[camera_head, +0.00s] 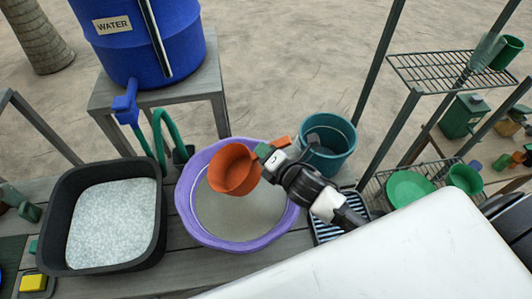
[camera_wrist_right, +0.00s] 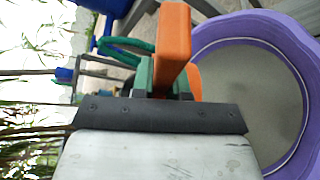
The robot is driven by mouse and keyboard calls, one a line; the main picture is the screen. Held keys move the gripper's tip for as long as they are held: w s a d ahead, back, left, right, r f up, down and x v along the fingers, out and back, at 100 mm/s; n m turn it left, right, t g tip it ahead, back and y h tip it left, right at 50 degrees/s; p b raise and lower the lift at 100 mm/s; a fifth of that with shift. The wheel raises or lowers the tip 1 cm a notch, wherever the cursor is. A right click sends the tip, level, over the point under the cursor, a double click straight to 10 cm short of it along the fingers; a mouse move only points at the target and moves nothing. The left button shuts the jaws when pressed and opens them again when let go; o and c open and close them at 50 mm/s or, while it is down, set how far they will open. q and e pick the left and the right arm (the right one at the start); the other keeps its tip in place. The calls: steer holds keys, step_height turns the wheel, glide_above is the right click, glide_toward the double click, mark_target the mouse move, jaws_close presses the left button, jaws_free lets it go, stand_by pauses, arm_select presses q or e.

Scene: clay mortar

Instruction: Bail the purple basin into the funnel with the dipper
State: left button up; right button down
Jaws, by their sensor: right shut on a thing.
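The purple basin (camera_head: 186,212) stands on the grey bench and holds greyish water or slurry; its rim also fills the right of the right wrist view (camera_wrist_right: 285,35). The orange dipper (camera_head: 233,170) is over the basin's back-left part, its cup opening facing up. My right gripper (camera_head: 268,156) is shut on the dipper's handle, which rises between the green fingers in the right wrist view (camera_wrist_right: 163,78). I cannot tell whether the cup touches the liquid or what it holds. I cannot clearly identify the funnel. My left gripper is not in view.
A black tub (camera_head: 157,225) of pale granules stands left of the basin. A teal bucket (camera_head: 340,165) is behind right, near the gripper. A blue water barrel (camera_head: 125,45) stands behind. A wire rack (camera_head: 430,68) holds green vessels at right.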

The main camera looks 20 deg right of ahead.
step_height(320, 180, down, 19)
steer(key=a+b, duration=0.2)
steer(key=b, duration=2)
step_height(320, 180, up, 13)
steer(key=d+m+t+y+p, duration=0.1)
steer(key=m+p, duration=0.3)
steer(key=p, duration=0.4)
steer(key=shift+d+f+m+t+y, duration=0.2)
steer(key=shift+d+m+t+y, duration=0.15)
steer(key=shift+t+y, duration=0.25)
steer(key=shift+h, duration=0.3)
